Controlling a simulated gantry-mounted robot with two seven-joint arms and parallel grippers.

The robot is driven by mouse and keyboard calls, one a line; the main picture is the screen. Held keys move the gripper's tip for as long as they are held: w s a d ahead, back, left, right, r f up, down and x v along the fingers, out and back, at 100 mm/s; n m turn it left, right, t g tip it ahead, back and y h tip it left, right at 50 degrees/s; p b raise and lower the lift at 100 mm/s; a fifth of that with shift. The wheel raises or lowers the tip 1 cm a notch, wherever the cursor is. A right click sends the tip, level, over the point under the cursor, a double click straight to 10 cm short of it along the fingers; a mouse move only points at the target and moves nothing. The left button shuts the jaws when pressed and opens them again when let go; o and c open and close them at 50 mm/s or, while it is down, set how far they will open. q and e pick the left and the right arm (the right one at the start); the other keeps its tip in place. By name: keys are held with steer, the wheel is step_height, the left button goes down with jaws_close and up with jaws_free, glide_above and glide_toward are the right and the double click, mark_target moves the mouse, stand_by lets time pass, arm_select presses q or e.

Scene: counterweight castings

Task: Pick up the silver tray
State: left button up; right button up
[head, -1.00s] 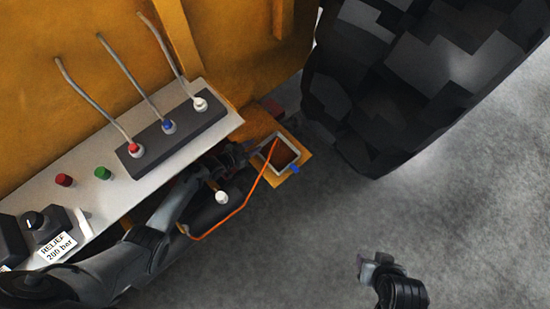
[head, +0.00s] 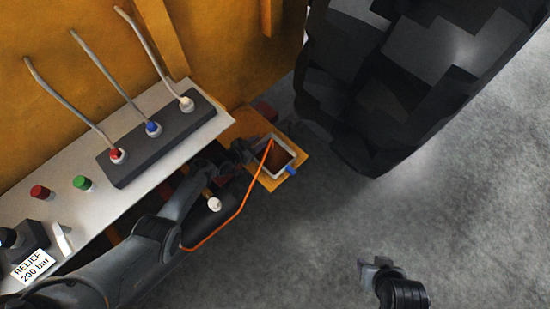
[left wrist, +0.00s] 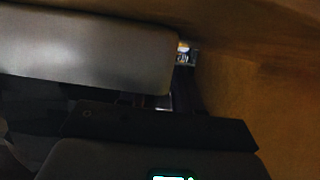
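The silver tray (head: 287,146) is a small square tray with a pale metal rim and a brown inside. It sits on a yellow ledge (head: 300,162) at the machine's side in the head view. My left gripper (head: 246,152) is at the tray's left side, dark and partly hidden; I cannot tell whether it touches the rim or how far its fingers are apart. The left wrist view is dark and does not show the tray clearly. My right gripper (head: 371,268) is low in the head view, well away from the tray; its finger gap is unclear.
An orange cable (head: 228,220) runs from the tray area down beside my left arm. A blue piece (head: 291,169) sits at the tray's lower right corner. Grey floor is clear below.

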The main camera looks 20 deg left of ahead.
arm_select(q)
steer(key=shift+c, duration=0.5)
jaws_close()
